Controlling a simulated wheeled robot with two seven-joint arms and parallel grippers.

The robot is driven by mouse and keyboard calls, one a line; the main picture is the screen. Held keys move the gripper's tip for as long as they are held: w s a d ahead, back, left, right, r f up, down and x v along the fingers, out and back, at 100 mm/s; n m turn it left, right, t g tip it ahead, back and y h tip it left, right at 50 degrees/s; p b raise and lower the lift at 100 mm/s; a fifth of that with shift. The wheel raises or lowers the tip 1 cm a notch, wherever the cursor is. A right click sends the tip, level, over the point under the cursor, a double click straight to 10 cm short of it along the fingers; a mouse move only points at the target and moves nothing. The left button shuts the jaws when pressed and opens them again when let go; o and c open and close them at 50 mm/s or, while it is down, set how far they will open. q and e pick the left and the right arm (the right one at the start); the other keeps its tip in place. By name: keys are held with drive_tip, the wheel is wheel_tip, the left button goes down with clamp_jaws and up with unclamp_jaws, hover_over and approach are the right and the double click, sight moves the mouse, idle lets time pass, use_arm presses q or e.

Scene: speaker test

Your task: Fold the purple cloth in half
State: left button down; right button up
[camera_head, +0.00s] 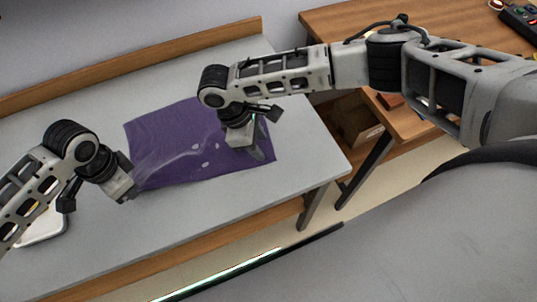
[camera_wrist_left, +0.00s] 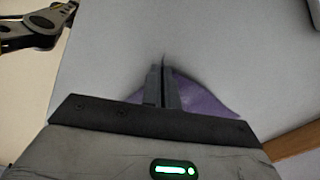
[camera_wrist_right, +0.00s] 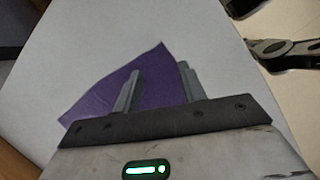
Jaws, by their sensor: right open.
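The purple cloth (camera_head: 165,135) lies spread on the grey table, with creases running to its near-left corner. My left gripper (camera_head: 132,187) is at that corner, its fingers together; the left wrist view shows the fingers (camera_wrist_left: 163,85) closed with purple cloth (camera_wrist_left: 205,101) around them, so it appears shut on the cloth. My right gripper (camera_head: 257,149) is over the right part of the cloth, pointing down. In the right wrist view its fingers (camera_wrist_right: 157,80) are apart, with a pointed part of the cloth (camera_wrist_right: 100,98) beside and behind them. My right gripper hides some of the cloth.
The grey table (camera_head: 215,210) has bare surface around the cloth and a wooden rail along its back. A white flat object (camera_head: 45,226) lies partly behind my left arm. A wooden desk (camera_head: 335,22) with a dark device (camera_head: 520,20) stands at the back right.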

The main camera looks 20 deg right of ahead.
sight(269, 157)
drive_tip(key=shift+x, duration=1.95)
drive_tip(key=shift+c, duration=0.3)
clamp_jaws()
drive_tip(key=shift+r, duration=2.5)
